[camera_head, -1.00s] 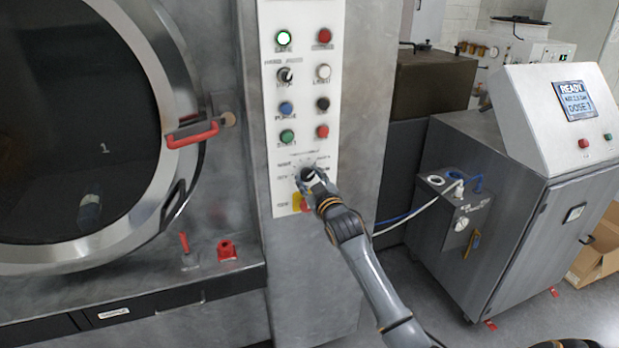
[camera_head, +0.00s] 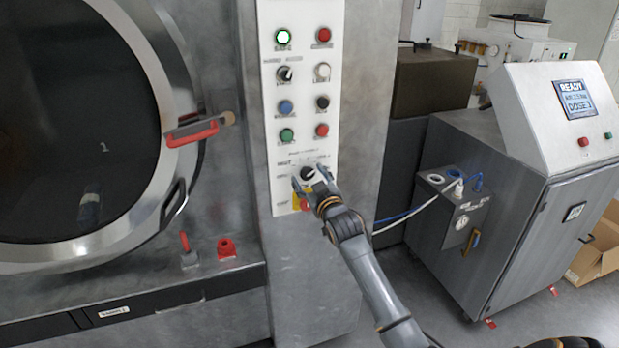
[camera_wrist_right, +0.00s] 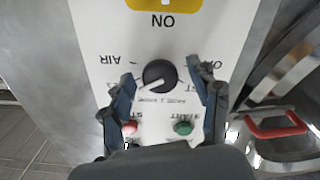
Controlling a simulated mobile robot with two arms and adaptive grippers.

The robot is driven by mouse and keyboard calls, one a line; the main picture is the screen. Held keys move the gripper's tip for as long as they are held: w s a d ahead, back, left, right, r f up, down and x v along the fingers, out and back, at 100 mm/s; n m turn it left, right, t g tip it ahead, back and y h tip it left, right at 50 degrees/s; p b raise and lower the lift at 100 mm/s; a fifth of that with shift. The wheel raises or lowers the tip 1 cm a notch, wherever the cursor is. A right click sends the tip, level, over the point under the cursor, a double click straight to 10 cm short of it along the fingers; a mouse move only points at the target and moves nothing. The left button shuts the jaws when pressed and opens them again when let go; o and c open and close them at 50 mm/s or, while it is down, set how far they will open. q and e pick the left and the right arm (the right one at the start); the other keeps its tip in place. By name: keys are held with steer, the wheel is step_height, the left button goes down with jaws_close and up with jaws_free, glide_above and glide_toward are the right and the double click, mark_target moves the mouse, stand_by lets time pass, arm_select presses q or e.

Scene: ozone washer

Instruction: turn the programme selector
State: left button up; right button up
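The programme selector is a round black knob (camera_head: 308,172) with a pale pointer line, low on the white control panel (camera_head: 300,90). It also shows in the right wrist view (camera_wrist_right: 159,75), upside down, with printed labels around it. My right gripper (camera_head: 311,179) is at the panel with its fingers on either side of the knob. In the right wrist view the fingers (camera_wrist_right: 160,83) are spread, with a visible gap between each finger and the knob. My left gripper is not in view.
Several coloured buttons and a small switch (camera_head: 285,73) sit above the selector; the upper left green one (camera_head: 283,37) is lit. A red knob (camera_head: 306,203) on a yellow plate is just below. A round door (camera_head: 80,130) with a red handle (camera_head: 192,133) is left; a dosing cabinet (camera_head: 500,220) stands right.

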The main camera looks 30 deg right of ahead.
steer(key=shift+s+a, duration=0.1)
steer(key=shift+s, duration=0.05)
steer(key=v, duration=1.1)
steer(key=shift+s, duration=0.4)
